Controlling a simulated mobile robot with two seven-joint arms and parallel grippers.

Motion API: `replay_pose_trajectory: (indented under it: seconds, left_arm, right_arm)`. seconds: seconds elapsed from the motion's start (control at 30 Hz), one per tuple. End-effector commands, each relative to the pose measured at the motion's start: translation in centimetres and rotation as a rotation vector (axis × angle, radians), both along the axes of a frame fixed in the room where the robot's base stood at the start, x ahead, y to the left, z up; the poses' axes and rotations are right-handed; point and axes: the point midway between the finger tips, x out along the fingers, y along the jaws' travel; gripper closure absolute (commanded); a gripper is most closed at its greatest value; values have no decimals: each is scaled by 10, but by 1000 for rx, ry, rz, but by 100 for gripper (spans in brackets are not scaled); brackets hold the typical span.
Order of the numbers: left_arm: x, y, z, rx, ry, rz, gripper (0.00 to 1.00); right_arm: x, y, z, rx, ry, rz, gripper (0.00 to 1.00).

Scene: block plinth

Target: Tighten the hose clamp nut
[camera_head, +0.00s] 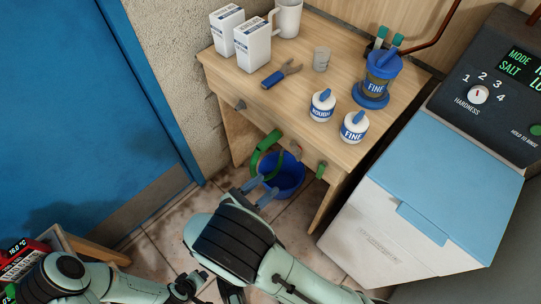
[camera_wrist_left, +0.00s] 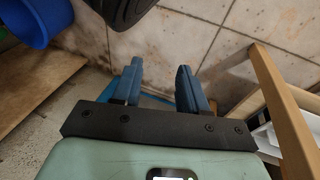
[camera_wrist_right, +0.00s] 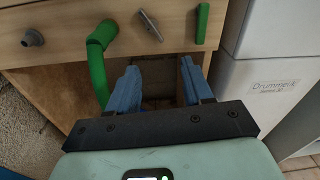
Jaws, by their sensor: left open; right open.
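A green hose (camera_head: 263,154) curves below the table front, above a blue bucket; it shows larger in the right wrist view (camera_wrist_right: 97,68). A small grey peg-like part (camera_wrist_right: 150,25) sticks out of the table front to its right; I cannot tell whether this is the clamp nut. No clamp band is clearly visible. My right gripper (camera_head: 262,190) is open and empty in front of the bucket; its fingers in the right wrist view (camera_wrist_right: 159,68) point below the table front, apart from the hose. My left gripper (camera_wrist_left: 157,70) is open and empty, low over the tiled floor.
The blue bucket (camera_head: 288,176) stands beneath. A green handle (camera_wrist_right: 202,23) and grey knob (camera_wrist_right: 32,38) are on its front. A white cabinet (camera_head: 400,215) stands right, a wooden stool (camera_wrist_left: 275,95) near my left gripper.

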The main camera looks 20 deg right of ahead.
Motion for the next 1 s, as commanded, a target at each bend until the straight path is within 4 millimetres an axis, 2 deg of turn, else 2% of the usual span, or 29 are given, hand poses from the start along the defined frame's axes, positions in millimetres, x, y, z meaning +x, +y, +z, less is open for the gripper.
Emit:
replay_pose_trajectory:
  seconds: [0.07, 0.17, 0.3, 0.7, 0.83, 1.0]
  left_arm:
    - [3, 1, -4, 3, -8, 2, 57]
    - [6, 2, -4, 6, -14, 5, 57]
    - [11, 6, -8, 14, -28, 11, 57]
    - [-19, 10, -38, 10, 73, 15, 57]
    - [-26, 11, -44, 8, 98, 17, 57]
    - [-30, 12, -46, 8, 109, 18, 57]
  right_arm:
    - [4, 6, 9, -33, -28, 22, 50]
    - [8, 1, 13, -43, -35, 26, 50]
    - [15, -20, 12, -41, -32, 23, 50]
    - [45, -94, 11, -39, -31, 21, 50]
    - [52, -108, 11, -39, -31, 22, 50]
    - [55, -115, 12, -39, -31, 24, 50]
